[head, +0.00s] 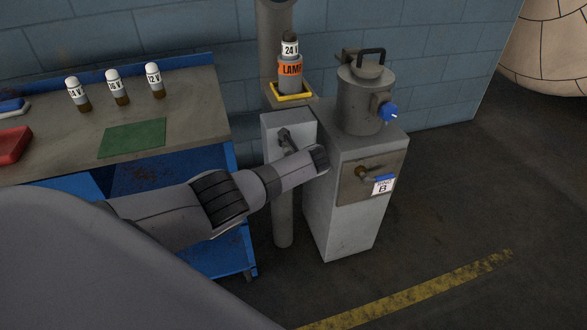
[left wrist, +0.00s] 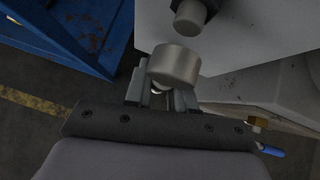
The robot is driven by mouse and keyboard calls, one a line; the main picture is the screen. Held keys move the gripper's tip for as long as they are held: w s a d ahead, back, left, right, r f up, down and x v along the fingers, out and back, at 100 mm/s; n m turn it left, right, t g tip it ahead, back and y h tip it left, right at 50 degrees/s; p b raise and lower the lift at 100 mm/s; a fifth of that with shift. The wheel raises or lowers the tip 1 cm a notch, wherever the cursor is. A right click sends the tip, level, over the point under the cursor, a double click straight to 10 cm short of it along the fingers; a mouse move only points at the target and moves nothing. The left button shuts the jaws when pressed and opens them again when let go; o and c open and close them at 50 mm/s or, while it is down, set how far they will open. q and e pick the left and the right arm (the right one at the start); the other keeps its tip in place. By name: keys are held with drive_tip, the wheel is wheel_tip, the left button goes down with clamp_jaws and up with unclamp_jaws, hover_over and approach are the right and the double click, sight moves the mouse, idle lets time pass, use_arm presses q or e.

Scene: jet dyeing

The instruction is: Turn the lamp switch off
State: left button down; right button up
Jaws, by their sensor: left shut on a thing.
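The lamp (head: 290,72), with an orange LAMP band and a 24 V cap, stands upright in a yellow-edged base. Below it is a grey switch box (head: 279,121) with a dark pivot and a short grey lever (head: 291,143) on its front. In the left wrist view my left gripper (left wrist: 160,98) is shut at a grey cylindrical handle end (left wrist: 175,63), apparently the lever's; the fingers partly hide the grip. My right gripper is not in view.
A grey cabinet (head: 340,215) with a lidded pot (head: 361,100), a blue knob and a valve tagged B stands close right. Floor at right is clear.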

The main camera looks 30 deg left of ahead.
use_arm(q)
drive_tip(key=shift+s+a, duration=0.2)
drive_tip(key=shift+f+g+y, duration=0.1)
drive_tip(key=shift+g+y, duration=0.2)
drive_tip(key=c, duration=1.1)
unclamp_jaws()
drive_tip(key=shift+o, duration=0.2)
drive_tip(key=shift+s+d+r, duration=0.1)
drive_tip(key=shift+d+r, duration=0.15)
drive_tip(key=shift+r, duration=0.15)
drive_tip(key=p+v, duration=0.5)
drive_tip(key=v, duration=0.1)
drive_tip(key=shift+s, duration=0.15)
drive_tip(key=shift+d, duration=0.15)
